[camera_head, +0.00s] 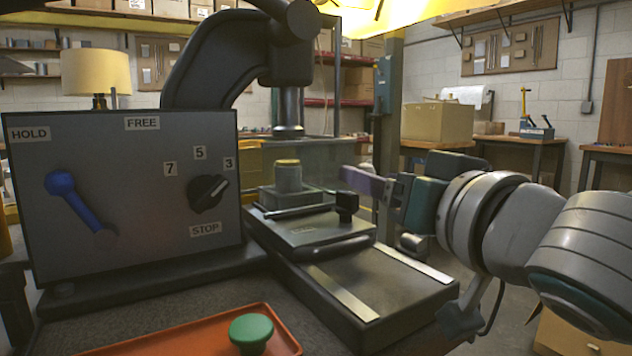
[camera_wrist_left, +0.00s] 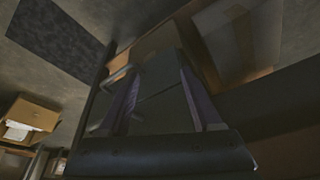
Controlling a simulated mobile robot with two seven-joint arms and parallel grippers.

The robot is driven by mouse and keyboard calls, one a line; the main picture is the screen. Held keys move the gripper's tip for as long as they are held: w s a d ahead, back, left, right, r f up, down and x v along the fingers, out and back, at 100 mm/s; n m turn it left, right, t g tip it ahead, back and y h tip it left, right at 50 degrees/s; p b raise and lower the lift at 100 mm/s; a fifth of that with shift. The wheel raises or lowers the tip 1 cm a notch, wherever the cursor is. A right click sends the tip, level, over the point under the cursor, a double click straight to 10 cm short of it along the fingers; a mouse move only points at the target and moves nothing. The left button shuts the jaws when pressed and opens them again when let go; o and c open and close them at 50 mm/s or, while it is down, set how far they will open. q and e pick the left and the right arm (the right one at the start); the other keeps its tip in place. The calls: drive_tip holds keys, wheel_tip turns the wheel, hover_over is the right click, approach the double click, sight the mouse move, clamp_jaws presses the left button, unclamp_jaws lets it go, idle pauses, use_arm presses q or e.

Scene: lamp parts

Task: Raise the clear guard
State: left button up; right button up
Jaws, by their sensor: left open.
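The clear guard (camera_head: 335,160) is a faint see-through panel beneath the press head, around the clamped grey part (camera_head: 288,177); its exact edges are hard to make out. My right gripper (camera_head: 352,180), with purple fingers, comes in from the right and is at the guard's right side. Whether it touches the guard, and how far its fingers are apart, I cannot tell. My left gripper (camera_wrist_left: 160,95) shows only in the left wrist view, its two purple fingers apart with nothing seen gripped. A thin bent bar shows beside its left finger.
A grey control box (camera_head: 130,195) with a blue lever (camera_head: 75,200) and a black dial (camera_head: 208,193) stands left of the press. The press head (camera_head: 290,65) hangs above. An orange tray (camera_head: 195,340) with a green knob (camera_head: 251,333) lies in front.

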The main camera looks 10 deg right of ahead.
drive_tip(key=shift+w+a, duration=0.1)
drive_tip(key=shift+w, duration=0.4)
clamp_jaws()
drive_tip(key=shift+r, duration=0.1)
idle(1.1)
